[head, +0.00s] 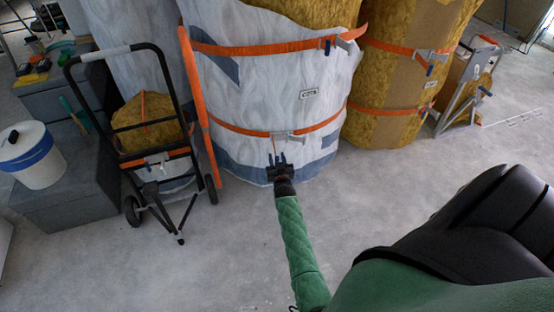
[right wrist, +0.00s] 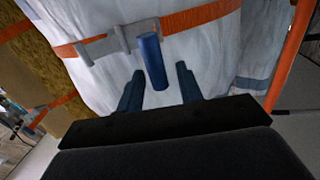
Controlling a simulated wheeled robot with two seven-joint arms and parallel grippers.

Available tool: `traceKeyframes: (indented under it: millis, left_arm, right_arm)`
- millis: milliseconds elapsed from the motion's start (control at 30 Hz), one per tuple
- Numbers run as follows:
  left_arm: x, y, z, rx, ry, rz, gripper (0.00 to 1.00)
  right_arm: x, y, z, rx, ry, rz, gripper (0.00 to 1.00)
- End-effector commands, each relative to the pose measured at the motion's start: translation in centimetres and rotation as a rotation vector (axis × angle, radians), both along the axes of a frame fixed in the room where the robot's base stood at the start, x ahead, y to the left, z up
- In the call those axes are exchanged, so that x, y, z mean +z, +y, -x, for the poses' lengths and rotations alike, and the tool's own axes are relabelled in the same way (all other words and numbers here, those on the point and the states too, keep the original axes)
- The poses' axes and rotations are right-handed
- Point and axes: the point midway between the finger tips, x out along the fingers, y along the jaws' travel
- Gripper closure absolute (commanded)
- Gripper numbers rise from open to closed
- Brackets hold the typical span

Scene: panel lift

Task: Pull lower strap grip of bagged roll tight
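The bagged roll (head: 275,90) stands upright in a white and blue cover, with an orange upper strap (head: 265,47) and an orange lower strap (head: 240,129) around it. The lower strap has a grey metal buckle (head: 287,136). In the right wrist view a blue strap grip (right wrist: 152,60) hangs at the grey buckle (right wrist: 110,41). My right gripper (head: 277,160) is at the roll's front, just below the buckle. In the right wrist view its fingers (right wrist: 159,80) are open, with the grip's lower end between them in the picture, apart from both. My left gripper is not in view.
A black hand truck (head: 150,128) stands left of the roll, beside grey boxes (head: 80,190) and a white bucket (head: 30,155). An uncovered yellow roll (head: 395,85) with orange straps stands to the right. The concrete floor in front (head: 390,190) is clear.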

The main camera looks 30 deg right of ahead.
Motion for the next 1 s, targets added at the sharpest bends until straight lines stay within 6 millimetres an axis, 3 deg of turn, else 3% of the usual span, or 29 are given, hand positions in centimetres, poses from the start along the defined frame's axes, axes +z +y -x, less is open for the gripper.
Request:
traceKeyframes:
  millis: [600,1000]
  left_arm:
    - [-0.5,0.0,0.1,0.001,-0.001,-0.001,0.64]
    - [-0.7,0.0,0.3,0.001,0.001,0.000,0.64]
  right_arm:
    - [-0.1,3.0,6.5,0.000,0.001,0.000,0.64]
    - [-0.1,3.3,7.1,0.000,0.001,0.000,0.64]
